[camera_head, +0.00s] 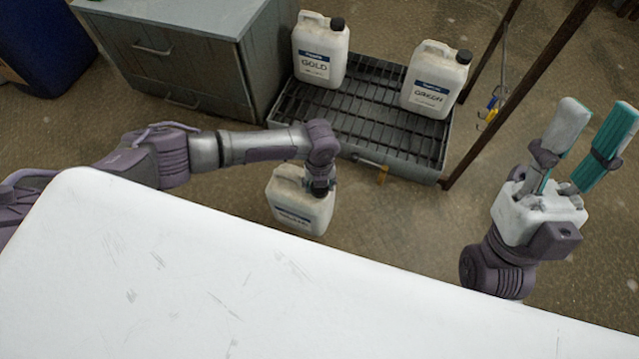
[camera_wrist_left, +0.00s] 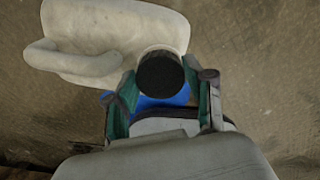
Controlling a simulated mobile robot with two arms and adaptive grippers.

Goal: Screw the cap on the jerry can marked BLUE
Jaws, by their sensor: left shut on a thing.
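A white jerry can (camera_head: 300,205) with a dark label is in front of the rack, below my left gripper. The label's writing is too small to read. My left gripper (camera_head: 319,178) points down at the can's top and is shut on its black cap. In the left wrist view the cap (camera_wrist_left: 160,75) sits at the can's neck between the two green-padded fingers (camera_wrist_left: 165,100). The can's body (camera_wrist_left: 105,30) and handle lie beyond it. I cannot tell how tight the cap is. My right gripper (camera_head: 598,110) is open and empty at the right, pointing up.
A slatted dark rack (camera_head: 365,105) behind the can holds a can marked GOLD (camera_head: 318,55) and one marked GREEN (camera_head: 435,85), both with black caps. A grey cabinet (camera_head: 190,55) stands left of it. Brown posts (camera_head: 530,80) rise at its right. Bare floor lies between rack and right gripper.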

